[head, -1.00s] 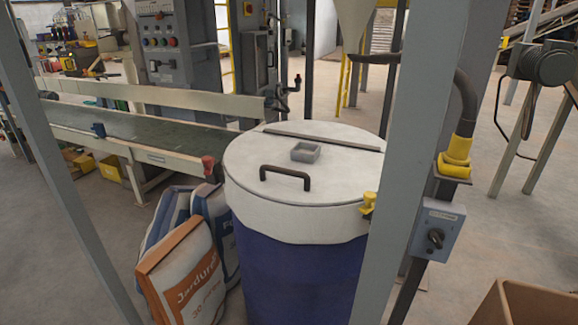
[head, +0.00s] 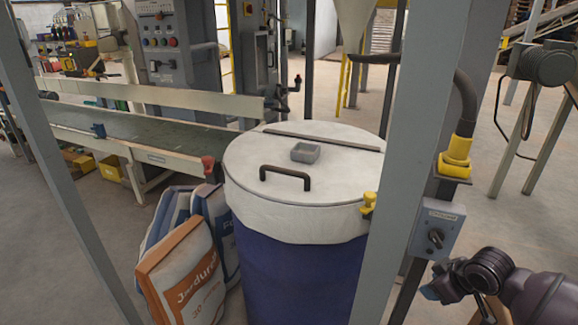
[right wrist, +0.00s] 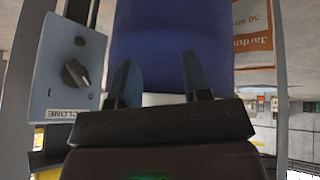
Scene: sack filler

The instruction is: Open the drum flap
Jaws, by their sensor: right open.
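A blue drum (head: 300,275) with a white round lid (head: 270,155) stands in the middle of the head view. The flap in the lid is closed and lies flat. A black bar handle (head: 285,174) is near its front edge, and a dark strip (head: 322,141) crosses the lid at the back. My right gripper (head: 437,288) is at the lower right of the head view, right of the drum and apart from it. In the right wrist view its fingers (right wrist: 158,75) are open and empty, with the blue drum (right wrist: 170,35) beyond them. My left gripper is not in view.
A grey post (head: 385,170) stands between the drum and my right gripper. A switch box (head: 436,230) is beside that post. Sacks (head: 185,270) lean left of the drum, and a conveyor (head: 130,130) is behind them.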

